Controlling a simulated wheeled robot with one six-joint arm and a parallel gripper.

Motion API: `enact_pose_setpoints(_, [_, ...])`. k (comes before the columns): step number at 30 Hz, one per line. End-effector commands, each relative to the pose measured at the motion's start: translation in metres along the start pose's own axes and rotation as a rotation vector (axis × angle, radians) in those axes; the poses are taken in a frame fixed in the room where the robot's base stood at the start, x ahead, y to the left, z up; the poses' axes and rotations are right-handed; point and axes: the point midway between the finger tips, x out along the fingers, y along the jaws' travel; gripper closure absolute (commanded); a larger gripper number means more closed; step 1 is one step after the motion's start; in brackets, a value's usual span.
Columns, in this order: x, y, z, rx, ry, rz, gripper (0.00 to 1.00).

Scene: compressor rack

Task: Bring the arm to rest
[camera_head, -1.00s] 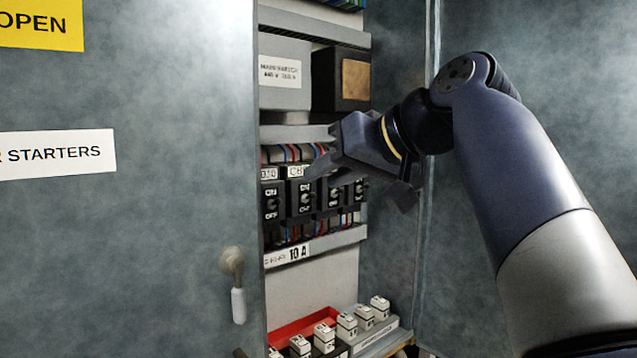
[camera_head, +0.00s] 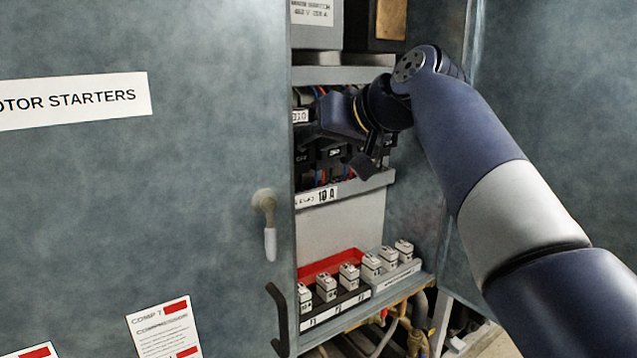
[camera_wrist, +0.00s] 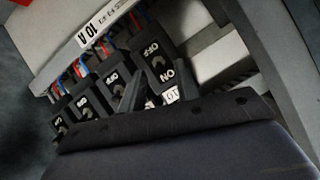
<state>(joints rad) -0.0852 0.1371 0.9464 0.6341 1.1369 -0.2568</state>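My gripper (camera_head: 322,122) is inside the open cabinet at the row of breakers, on the end of my bent arm. In the wrist view its two dark fingers (camera_wrist: 157,86) stand apart, and nothing shows held between them. The nearest black breaker (camera_wrist: 157,62) lies just beyond the fingers, its ON label and a small white tag showing between them. Whether the fingers touch it I cannot tell. More breakers (camera_wrist: 88,100) run off to the left in that view. In the head view my gripper covers part of the breaker row (camera_head: 333,153), and its fingertips are hard to make out.
The cabinet door (camera_head: 150,220) with its handle (camera_head: 265,203) stands left of the opening. The cabinet's right wall (camera_head: 425,170) is close to my arm. Below are a red tray (camera_head: 328,263) and several white-topped blocks (camera_head: 371,265). Pipes (camera_head: 410,325) run beneath the cabinet.

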Motion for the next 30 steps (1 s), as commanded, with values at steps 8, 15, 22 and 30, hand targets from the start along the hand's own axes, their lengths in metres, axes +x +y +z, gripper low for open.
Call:
enact_pose_setpoints(8, [0.007, 0.001, 0.002, -0.004, 0.033, -0.009, 0.69])
enact_pose_setpoints(15, [0.007, 0.001, 0.002, -0.005, 0.037, -0.011, 0.69])
enact_pose_setpoints(22, [0.007, 0.0, 0.001, -0.004, 0.025, -0.008, 0.69])
enact_pose_setpoints(30, [-0.029, 0.002, 0.001, 0.0, 0.006, 0.004, 0.69])
